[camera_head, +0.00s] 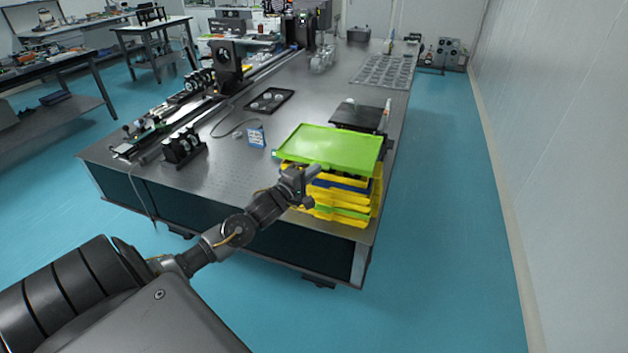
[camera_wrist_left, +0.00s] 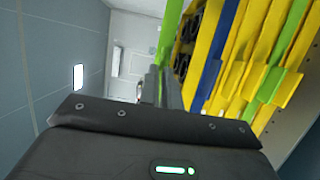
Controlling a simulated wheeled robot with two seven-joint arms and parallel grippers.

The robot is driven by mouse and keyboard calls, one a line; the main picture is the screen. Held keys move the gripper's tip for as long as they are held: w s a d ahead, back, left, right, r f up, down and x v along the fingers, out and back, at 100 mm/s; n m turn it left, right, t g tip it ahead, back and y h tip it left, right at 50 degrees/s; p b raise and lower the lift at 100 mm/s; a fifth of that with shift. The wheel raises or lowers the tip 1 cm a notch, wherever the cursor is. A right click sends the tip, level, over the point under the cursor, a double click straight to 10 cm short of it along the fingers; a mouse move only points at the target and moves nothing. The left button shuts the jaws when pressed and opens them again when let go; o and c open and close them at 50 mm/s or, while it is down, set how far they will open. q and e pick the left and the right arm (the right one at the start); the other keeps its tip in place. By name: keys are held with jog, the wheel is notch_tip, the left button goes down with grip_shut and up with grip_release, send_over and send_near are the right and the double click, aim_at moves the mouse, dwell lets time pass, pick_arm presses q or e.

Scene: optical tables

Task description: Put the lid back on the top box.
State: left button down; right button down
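The green lid (camera_head: 330,147) is a shallow tray-like panel above the front right corner of the table. It covers most of the stack of yellow, blue and green boxes (camera_head: 345,211) from above. In the left wrist view the lid (camera_wrist_left: 170,27) shows edge-on, with a gap between it and the yellow top box (camera_wrist_left: 188,32); dark round things show in that gap. My left gripper (camera_head: 315,170) is at the lid's near edge. In the left wrist view its fingers (camera_wrist_left: 161,88) appear closed on that edge. My right gripper is not in view.
The optical table (camera_head: 221,164) carries a dark flat box (camera_head: 360,115) behind the stack, a black tray with round parts (camera_head: 269,100), a small blue box (camera_head: 256,137) and rail-mounted optics (camera_head: 183,148). The floor to the right (camera_head: 440,200) is clear up to the wall.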

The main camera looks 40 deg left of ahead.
pick_arm(q)
jog(key=f, duration=0.1)
jog(key=f+p, duration=0.1)
jog(key=f, duration=0.2)
jog(key=shift+w+a, duration=0.25)
jog(key=shift+w, duration=0.1)
jog(key=c, duration=1.6)
grip_release()
jog(key=shift+s, duration=0.15)
jog(key=s+b, duration=0.2)
jog(key=s, duration=0.9)
jog(key=shift+s+f, duration=0.15)
jog(key=shift+s, duration=0.25)
jog(key=shift+d, duration=0.1)
